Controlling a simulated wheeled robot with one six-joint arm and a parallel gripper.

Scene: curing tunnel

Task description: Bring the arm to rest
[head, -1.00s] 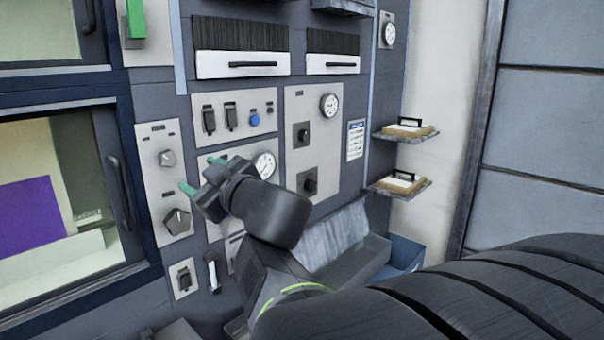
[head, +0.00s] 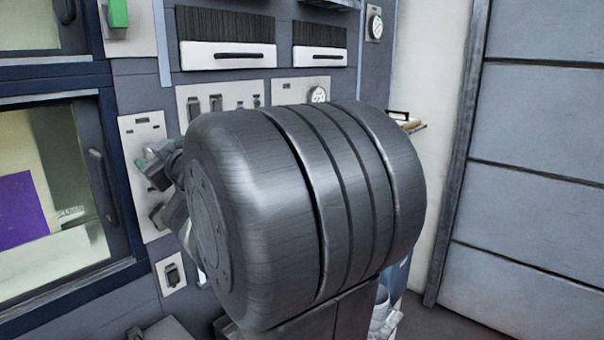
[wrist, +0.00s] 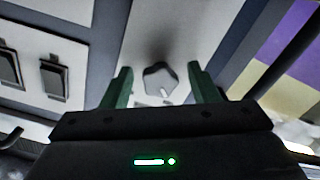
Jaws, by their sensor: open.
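My gripper (head: 143,160) is at the left of the head view, in front of a light grey control panel (head: 141,126). In the wrist view my gripper (wrist: 160,76) shows two green fingers spread apart, with nothing held between them.
A glass-fronted door with a dark handle (head: 101,187) stands at the left. Two dark switches (wrist: 53,80) show in the wrist view. A shelf with a block (head: 406,122) is partly hidden right of my arm. A grey panelled door (head: 540,165) is at the far right.

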